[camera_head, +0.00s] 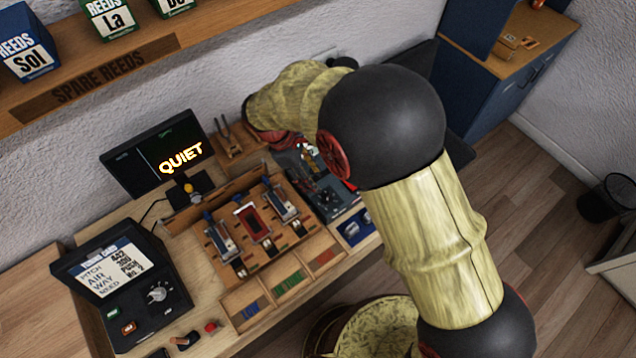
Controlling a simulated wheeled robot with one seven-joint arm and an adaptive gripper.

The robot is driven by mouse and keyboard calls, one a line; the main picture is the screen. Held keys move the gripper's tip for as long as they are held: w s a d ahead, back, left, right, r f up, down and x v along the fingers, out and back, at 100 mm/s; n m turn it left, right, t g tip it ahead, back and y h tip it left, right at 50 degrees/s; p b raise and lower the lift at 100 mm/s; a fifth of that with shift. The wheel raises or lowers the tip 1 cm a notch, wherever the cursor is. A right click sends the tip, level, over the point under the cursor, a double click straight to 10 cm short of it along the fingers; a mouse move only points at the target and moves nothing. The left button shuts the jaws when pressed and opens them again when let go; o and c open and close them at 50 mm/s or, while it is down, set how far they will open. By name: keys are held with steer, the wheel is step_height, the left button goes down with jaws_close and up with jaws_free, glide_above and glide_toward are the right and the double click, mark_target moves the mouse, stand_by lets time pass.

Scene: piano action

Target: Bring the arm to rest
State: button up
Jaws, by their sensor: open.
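My arm, pale yellow-green with black round joints (382,125), rises from the lower right, bends at the large black joint and reaches left over the bench. Its far end bends down at a red-ringed wrist (277,138). My gripper (322,188) is small and dark beyond the wrist, over the dark equipment at the right of the bench. It is open, and I see nothing held in it. Its fingertips are hard to separate from the equipment, and I cannot tell whether they touch it.
A wooden rack (255,225) with metal reed parts stands mid-bench. A monitor reading QUIET (160,150) and a black console (125,285) are to the left. A shelf of reed boxes (85,75) hangs above. A blue cabinet (505,85) and a bin (607,198) stand right; floor between is clear.

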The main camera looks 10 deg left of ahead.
steer(key=shift+a+r, duration=0.25)
steer(key=shift+r, duration=0.35)
steer(key=s+d+r+m+t+y+b, duration=0.1)
steer(key=s+d+r+m+b, duration=0.2)
steer(key=d, duration=0.7)
steer(key=s+d+r+m+t+y+b, duration=0.2)
steer(key=s+d+r+m+b, duration=0.2)
steer(key=d+m, duration=0.5)
steer(key=s+d+r+m+t+y+b, duration=0.1)
steer(key=s+d+r+m+t+b, duration=0.1)
steer(key=s+d+r+m, duration=0.5)
steer(key=d+r+b, duration=0.1)
steer(key=d, duration=0.5)
steer(key=shift+r+y, duration=0.15)
steer(key=shift+y, duration=0.15)
steer(key=shift+d, duration=0.1)
steer(key=shift+c, duration=0.8)
